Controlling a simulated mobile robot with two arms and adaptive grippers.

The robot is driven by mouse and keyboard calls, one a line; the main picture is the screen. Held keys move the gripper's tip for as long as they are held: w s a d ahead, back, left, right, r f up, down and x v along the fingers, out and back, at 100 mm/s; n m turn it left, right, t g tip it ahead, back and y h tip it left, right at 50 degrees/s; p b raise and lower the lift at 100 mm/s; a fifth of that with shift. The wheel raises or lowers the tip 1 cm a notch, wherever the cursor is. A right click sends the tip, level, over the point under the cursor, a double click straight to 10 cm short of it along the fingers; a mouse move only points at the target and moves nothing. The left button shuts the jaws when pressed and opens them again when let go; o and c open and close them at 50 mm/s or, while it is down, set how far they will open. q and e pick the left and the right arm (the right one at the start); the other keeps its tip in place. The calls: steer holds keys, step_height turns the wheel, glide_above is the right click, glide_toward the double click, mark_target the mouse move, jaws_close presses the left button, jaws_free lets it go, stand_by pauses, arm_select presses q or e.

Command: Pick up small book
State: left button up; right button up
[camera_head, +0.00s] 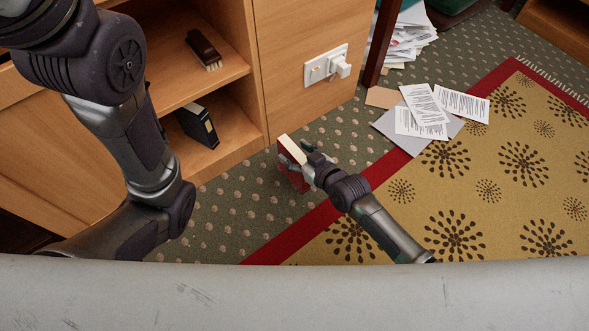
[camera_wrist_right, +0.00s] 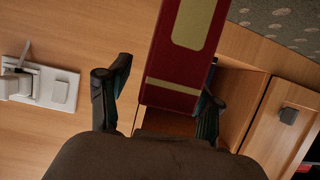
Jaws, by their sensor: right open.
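A small red book (camera_head: 290,179) with cream pages stands upright near the cabinet, at the rug's red border. In the right wrist view the red book (camera_wrist_right: 182,85) shows its cover with a gold panel and gold band. My right gripper (camera_head: 304,156) is at the book and open. In the wrist view its two fingers (camera_wrist_right: 160,103) are on either side of the book, with a clear gap on the left and the right finger close to its edge. Whether it touches is unclear. My left arm crosses the left of the head view; its gripper is out of view.
A wooden cabinet (camera_head: 307,38) stands at the left and back. Its shelves hold a brush (camera_head: 204,48) and a dark book (camera_head: 197,126). A wall socket (camera_head: 326,66) is on its side. Loose papers (camera_head: 424,112) lie on the floor. The patterned rug (camera_head: 500,205) is mostly clear.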

steer(key=shift+w+a+f, duration=0.25)
steer(key=shift+w+a, duration=0.05)
steer(key=shift+w, duration=0.05)
jaws_close()
steer(key=shift+r, duration=0.15)
